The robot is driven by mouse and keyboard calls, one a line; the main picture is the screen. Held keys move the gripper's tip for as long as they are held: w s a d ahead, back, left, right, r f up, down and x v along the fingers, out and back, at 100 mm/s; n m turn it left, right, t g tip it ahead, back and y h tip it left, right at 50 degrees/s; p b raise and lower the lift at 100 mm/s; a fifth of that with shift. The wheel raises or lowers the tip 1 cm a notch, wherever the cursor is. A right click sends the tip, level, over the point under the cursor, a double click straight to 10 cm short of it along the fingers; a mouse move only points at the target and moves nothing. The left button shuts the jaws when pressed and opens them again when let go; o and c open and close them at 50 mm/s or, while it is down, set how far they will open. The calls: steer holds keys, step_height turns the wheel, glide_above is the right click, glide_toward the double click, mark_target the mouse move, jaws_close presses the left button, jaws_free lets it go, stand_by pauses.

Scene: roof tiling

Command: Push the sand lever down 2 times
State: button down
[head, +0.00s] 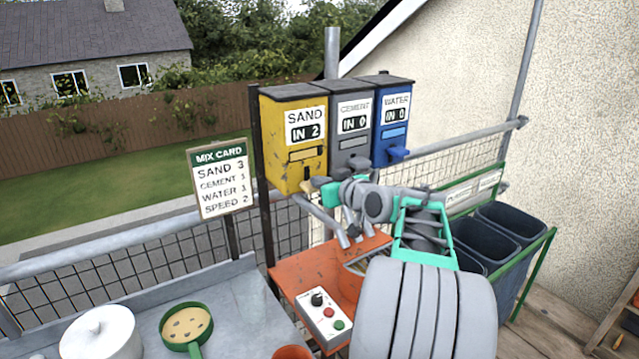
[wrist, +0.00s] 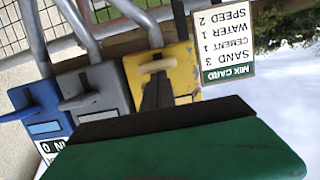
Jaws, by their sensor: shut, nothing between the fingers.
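The yellow sand dispenser (head: 290,145) hangs on the rail, and its display reads IN 2. Its lever, a tan handle (wrist: 157,64), shows in the wrist view on the yellow front. In the head view the lever is partly hidden by my gripper (head: 317,183), at the dispenser's lower front. In the wrist view my gripper (wrist: 157,80) is shut and empty, its dark fingers pointing at the yellow front just by the handle. I cannot tell whether they touch it.
The grey cement dispenser (head: 353,125) and blue water dispenser (head: 393,130) stand beside it, both reading IN 0. A mix card (head: 221,180) reads sand 3, cement 1, water 1, speed 2. An orange stand (head: 290,285) with a control box (head: 326,318) lies below.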

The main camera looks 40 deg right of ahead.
steer(key=s+r+b, duration=0.2)
steer(key=s+r, duration=0.4)
steer(key=s, duration=0.3)
steer(key=shift+s+a, duration=0.25)
steer(key=shift+s, duration=0.1)
steer(key=shift+r, duration=0.1)
steer(key=w+a+f+g+y, duration=0.1)
steer(key=a+f+g, duration=0.2)
steer(key=a+f, duration=0.45)
steer(key=w+a+f+g+y, duration=0.15)
steer(key=a+f, duration=0.35)
steer(key=a, duration=0.5)
steer(key=s+a+f+g+h, duration=0.1)
steer(key=s+a+f+g, duration=0.2)
steer(key=s+a+f, duration=0.2)
steer(key=s+a+f+g, duration=0.4)
steer(key=s+a+f, duration=0.2)
steer(key=s, duration=0.5)
steer(key=shift+a+f+n+h, duration=0.15)
steer(key=shift+f+n+h, duration=0.25)
steer(key=shift+f, duration=0.55)
